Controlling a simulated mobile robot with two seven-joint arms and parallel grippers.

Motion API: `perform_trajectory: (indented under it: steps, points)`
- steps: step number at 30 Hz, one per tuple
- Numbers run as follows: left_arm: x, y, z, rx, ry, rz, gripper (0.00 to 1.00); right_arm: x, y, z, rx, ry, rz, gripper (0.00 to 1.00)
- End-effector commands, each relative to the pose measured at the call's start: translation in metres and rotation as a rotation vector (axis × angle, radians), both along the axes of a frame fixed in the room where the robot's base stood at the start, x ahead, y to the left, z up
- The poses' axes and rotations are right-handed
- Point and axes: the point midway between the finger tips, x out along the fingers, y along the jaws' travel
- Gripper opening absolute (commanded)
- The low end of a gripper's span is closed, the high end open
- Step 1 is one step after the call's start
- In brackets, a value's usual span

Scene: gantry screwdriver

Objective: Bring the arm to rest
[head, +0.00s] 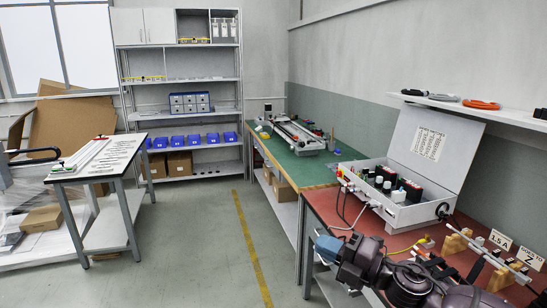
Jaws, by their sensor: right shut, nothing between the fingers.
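My right arm reaches in from the bottom right corner, over the front of the red-topped bench (322,205). My right gripper (329,248) is at the arm's left end, near the bench's front edge. It is shut, with nothing held in it. Its fingertips are small and hard to make out. My left arm and gripper are out of view.
An open grey case (408,215) with dark and white items stands on the bench. A green-topped bench (310,168) adjoins. Floor (185,250) is clear to the left, before a white-topped table (120,155).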

Motion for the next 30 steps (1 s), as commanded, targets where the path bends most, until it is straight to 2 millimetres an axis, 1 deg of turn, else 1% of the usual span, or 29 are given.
perform_trajectory:
  steps: [1,5,8,10,14,15,17,18,20,21,26,30]
  points:
    - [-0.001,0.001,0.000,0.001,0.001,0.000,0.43,-0.003,-0.006,-0.007,0.101,0.076,-0.064,0.00]
    - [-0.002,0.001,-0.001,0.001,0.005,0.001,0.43,-0.008,-0.028,-0.030,0.315,0.271,-0.226,0.00]
    - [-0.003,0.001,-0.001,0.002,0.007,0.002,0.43,-0.017,-0.046,-0.057,0.451,0.428,-0.342,0.00]
    - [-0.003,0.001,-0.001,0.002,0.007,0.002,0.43,-0.027,-0.059,-0.078,0.534,0.535,-0.418,0.00]
    - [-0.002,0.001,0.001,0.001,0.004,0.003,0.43,-0.052,-0.082,-0.120,0.675,0.729,-0.546,0.00]
    - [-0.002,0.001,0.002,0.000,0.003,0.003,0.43,-0.061,-0.088,-0.132,0.715,0.785,-0.582,0.00]
    - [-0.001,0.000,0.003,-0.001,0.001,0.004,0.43,-0.077,-0.097,-0.151,0.774,0.864,-0.632,0.00]
    - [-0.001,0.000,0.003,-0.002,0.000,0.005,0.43,-0.088,-0.103,-0.163,0.812,0.916,-0.665,0.00]
    - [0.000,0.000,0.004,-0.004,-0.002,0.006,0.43,-0.106,-0.111,-0.181,0.867,0.984,-0.712,0.00]
    - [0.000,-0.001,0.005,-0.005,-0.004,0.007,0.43,-0.118,-0.116,-0.191,0.904,1.027,-0.740,0.00]
    - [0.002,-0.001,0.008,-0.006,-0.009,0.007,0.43,-0.171,-0.136,-0.230,1.034,1.147,-0.849,0.00]
    - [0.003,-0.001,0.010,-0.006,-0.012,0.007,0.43,-0.222,-0.153,-0.260,1.099,1.208,-0.964,0.00]
